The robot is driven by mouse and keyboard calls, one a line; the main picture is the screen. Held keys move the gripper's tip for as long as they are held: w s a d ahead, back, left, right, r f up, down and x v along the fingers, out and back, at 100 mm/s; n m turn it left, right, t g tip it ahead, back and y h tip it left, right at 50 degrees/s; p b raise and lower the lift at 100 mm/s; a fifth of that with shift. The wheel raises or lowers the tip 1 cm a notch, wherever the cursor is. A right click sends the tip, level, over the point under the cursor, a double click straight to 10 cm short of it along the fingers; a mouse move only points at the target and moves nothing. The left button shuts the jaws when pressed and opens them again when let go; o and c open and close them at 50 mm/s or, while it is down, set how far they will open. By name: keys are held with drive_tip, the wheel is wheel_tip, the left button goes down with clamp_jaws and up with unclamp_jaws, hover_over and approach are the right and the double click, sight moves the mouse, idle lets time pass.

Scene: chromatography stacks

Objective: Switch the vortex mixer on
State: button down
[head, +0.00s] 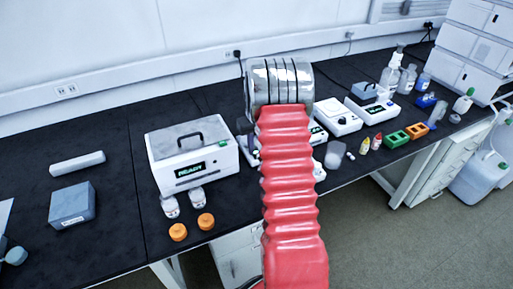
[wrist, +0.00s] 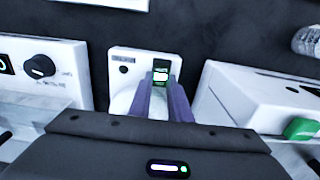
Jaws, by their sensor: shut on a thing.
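In the wrist view a small white unit, seemingly the vortex mixer (wrist: 118,62), stands in the middle on the dark bench. A dark round spot, perhaps a dial, is on its left side. On its right side is a dark rocker switch (wrist: 161,65) with a green-lit part and a white mark. My gripper (wrist: 162,82) has its two purple fingers at this switch, shut on it as far as I can see. The fingers cover part of the unit. In the head view my red arm hides the gripper and most of this unit.
In the wrist view a white device with a black knob (wrist: 40,67) stands close on the left. A white box with a green button (wrist: 301,129) is close on the right. In the head view a READY box (head: 190,150) stands left of my arm.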

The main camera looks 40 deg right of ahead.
drive_tip(key=shift+w, duration=0.15)
drive_tip(key=c, duration=1.6)
unclamp_jaws()
drive_tip(key=shift+c, duration=0.2)
wheel_tip(320, 180, up, 14)
drive_tip(key=shift+f, duration=0.2)
drive_tip(key=shift+w, duration=0.1)
